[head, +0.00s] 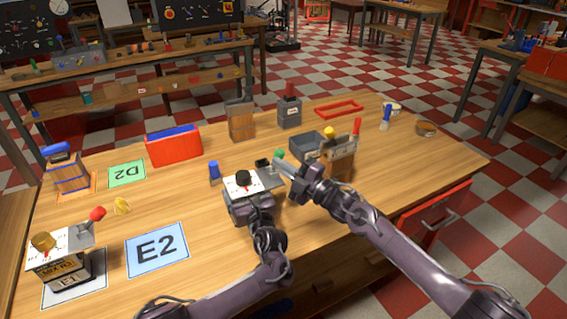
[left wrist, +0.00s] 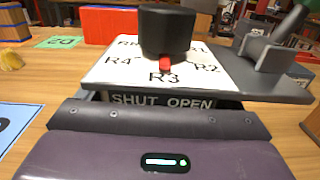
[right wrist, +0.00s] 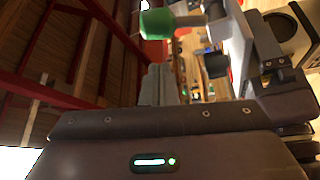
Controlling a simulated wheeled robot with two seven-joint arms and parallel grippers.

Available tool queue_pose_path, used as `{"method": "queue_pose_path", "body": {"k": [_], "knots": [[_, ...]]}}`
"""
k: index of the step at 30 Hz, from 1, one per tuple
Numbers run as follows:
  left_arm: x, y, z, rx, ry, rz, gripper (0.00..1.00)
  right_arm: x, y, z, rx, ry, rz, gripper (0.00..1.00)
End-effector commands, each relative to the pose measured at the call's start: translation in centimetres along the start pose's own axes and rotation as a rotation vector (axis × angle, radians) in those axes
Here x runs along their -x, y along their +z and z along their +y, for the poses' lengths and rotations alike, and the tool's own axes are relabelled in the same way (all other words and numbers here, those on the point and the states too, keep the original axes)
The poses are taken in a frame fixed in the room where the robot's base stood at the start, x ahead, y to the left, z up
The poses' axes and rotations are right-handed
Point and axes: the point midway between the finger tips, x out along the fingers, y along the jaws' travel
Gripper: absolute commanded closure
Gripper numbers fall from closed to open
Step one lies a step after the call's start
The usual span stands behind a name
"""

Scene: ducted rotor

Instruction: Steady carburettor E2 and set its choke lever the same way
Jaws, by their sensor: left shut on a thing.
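The carburettor (head: 240,187) with a white dial top and black knob (head: 243,178) is away from the empty blue E2 mat (head: 157,250). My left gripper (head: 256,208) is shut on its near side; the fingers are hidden. In the left wrist view, the knob's red mark (left wrist: 165,64) points to R3, above the words SHUT OPEN. Its grey lever (left wrist: 268,50) with green tip (head: 279,155) stands on the right side. My right gripper (head: 283,168) is beside the lever; its fingers look together and empty. The green tip (right wrist: 156,24) is ahead, apart from them.
Carburettor E1 (head: 62,266), with a brass knob and red-tipped lever (head: 97,213), stands on its mat at left. A yellow piece (head: 122,206) and blue piece (head: 214,172) lie nearby. A grey bin (head: 307,144) and wooden holder (head: 338,160) stand behind my right arm.

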Motion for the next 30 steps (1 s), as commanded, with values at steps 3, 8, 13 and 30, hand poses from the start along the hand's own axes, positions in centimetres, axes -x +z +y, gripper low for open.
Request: {"method": "queue_pose_path", "body": {"k": [3,8,13,30], "knots": [[0.0,0.0,0.0,0.000,0.001,0.001,0.45,-0.4,0.9,0.0,0.000,0.000,0.001,1.00],[0.0,0.0,0.0,0.000,0.000,0.001,0.45,-0.5,1.7,0.0,0.000,0.001,0.002,1.00],[0.0,0.0,0.0,0.000,0.000,0.001,0.45,-0.6,1.8,0.0,-0.001,0.001,0.004,1.00],[0.0,-0.1,0.0,0.000,0.001,0.001,0.45,-0.4,2.1,0.1,-0.051,0.031,0.002,1.00]]}}
